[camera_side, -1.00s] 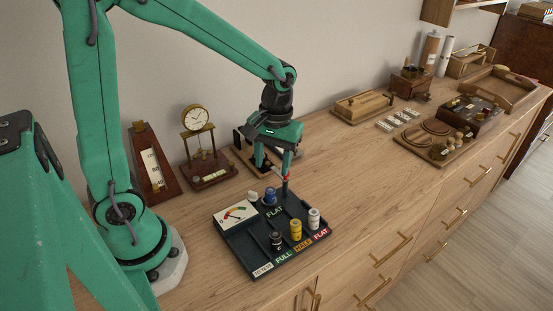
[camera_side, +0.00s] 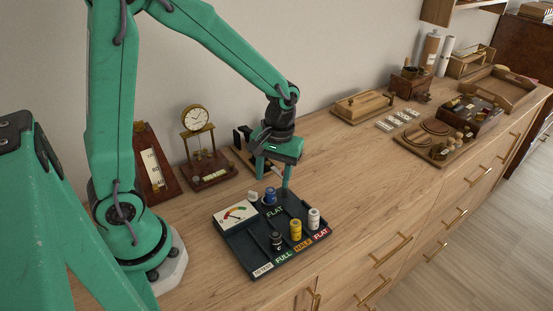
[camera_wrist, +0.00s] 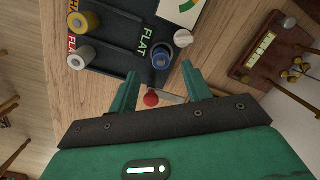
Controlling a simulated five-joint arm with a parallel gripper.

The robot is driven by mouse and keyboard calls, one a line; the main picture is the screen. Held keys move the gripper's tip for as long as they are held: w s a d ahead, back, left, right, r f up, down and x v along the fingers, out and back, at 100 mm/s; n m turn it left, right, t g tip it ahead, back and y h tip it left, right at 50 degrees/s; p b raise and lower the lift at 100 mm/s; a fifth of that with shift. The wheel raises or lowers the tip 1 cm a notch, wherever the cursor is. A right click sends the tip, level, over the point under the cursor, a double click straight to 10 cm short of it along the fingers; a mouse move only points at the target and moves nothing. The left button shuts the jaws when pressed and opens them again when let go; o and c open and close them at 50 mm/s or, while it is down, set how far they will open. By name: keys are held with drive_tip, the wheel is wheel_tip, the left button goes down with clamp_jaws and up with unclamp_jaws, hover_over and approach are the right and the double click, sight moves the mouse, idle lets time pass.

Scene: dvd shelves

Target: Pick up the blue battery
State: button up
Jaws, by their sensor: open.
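The blue battery (camera_side: 270,197) stands upright at the back of the dark tester tray, beside the white gauge and behind a FLAT label. In the wrist view the blue battery (camera_wrist: 161,61) is just beyond my fingertips, roughly centred between them. My gripper (camera_side: 272,182) is open and empty, pointing down just behind and above the battery. In the wrist view my gripper (camera_wrist: 161,84) shows its two green fingers spread apart. Whether a finger touches the battery cannot be told.
The tray (camera_side: 246,240) also holds a black battery (camera_side: 277,241), a yellow battery (camera_side: 296,230) and a white battery (camera_side: 314,219). A white knob (camera_side: 252,196) is left of the blue battery. A red ball (camera_wrist: 151,99) shows between my fingers. A clock (camera_side: 197,118) stands behind.

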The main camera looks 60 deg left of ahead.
sight(271, 190)
drive_tip(key=shift+s+f, duration=0.2)
drive_tip(key=shift+f, duration=1.05)
drive_tip(key=shift+s+f, duration=0.2)
drive_tip(key=shift+f, duration=1.05)
clamp_jaws()
